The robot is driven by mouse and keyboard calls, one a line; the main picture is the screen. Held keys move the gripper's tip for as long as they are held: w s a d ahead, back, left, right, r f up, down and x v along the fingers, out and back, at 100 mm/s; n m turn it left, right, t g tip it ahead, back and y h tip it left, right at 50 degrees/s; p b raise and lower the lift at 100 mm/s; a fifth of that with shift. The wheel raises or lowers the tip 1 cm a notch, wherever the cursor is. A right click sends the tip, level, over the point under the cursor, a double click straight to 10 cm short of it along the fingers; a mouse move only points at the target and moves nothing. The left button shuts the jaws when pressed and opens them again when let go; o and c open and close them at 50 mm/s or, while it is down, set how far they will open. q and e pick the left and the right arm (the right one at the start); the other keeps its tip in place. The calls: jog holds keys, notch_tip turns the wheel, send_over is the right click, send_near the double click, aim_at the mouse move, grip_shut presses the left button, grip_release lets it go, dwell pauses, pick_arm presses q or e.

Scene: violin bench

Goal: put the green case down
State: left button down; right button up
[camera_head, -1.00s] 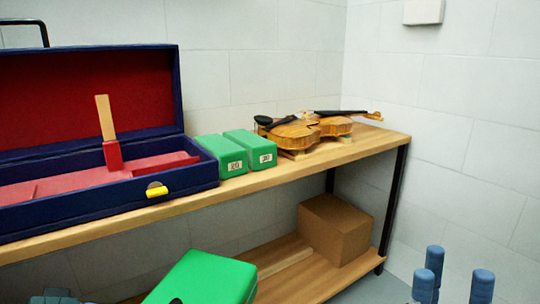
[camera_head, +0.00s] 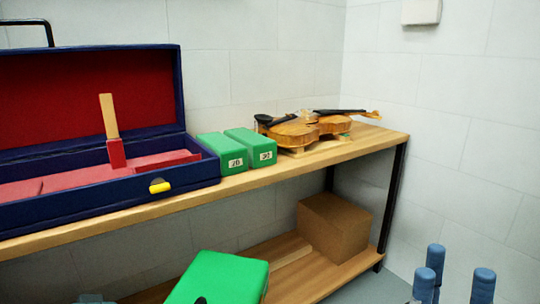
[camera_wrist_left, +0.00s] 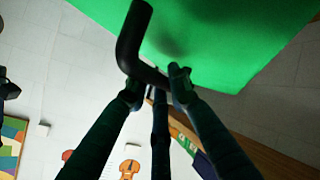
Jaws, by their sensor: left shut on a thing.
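The green case (camera_head: 222,276) shows at the bottom of the head view, in front of the bench and lower than its top, partly cut off by the frame. In the left wrist view the case's green side (camera_wrist_left: 235,35) fills the top, with its black bent handle (camera_wrist_left: 133,40) in front. My left gripper (camera_wrist_left: 157,88) is shut on that handle, its three fingers closed around it. My right gripper (camera_head: 448,272) is at the lower right of the head view, open and empty, its blue fingertips spread apart. The underside of the case is hidden.
On the bench top (camera_head: 330,152) are an open blue violin case (camera_head: 120,210) with red lining, two small green boxes (camera_head: 225,150) with number labels and a violin (camera_head: 300,132). A brown box (camera_head: 335,225) stands on the lower shelf (camera_head: 345,275). Bare shelf shows left of it.

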pick_arm(q)
jog(key=shift+n+t+y, duration=0.6)
jog(key=shift+n, duration=0.1)
jog(key=w+d, duration=0.1)
jog(key=d, duration=0.1)
jog(key=w+d, duration=0.2)
jog(key=shift+w+d, duration=0.1)
jog(key=shift+d, duration=0.15)
jog(key=w+d+n+y, duration=0.1)
jog(key=w+d+r+n+t, duration=0.1)
jog(key=w+d+n+y, duration=0.1)
jog(key=shift+d+r+t+y, duration=0.2)
jog(key=shift+r+t+y, duration=0.1)
jog(key=shift+r, duration=0.05)
jog(key=shift+w+d+r+n+t+y, duration=0.2)
jog(key=shift+r+n+t+y, duration=0.1)
jog(key=shift+r+n+y, duration=0.35)
jog(key=r+n+y, duration=0.1)
jog(key=w+r+n+y, duration=0.1)
jog(key=r, duration=0.1)
jog(key=r+n+y, duration=0.2)
jog(key=shift+w+a+t, duration=0.35)
jog(key=shift+a+t, duration=0.05)
jog(key=shift+s, duration=0.15)
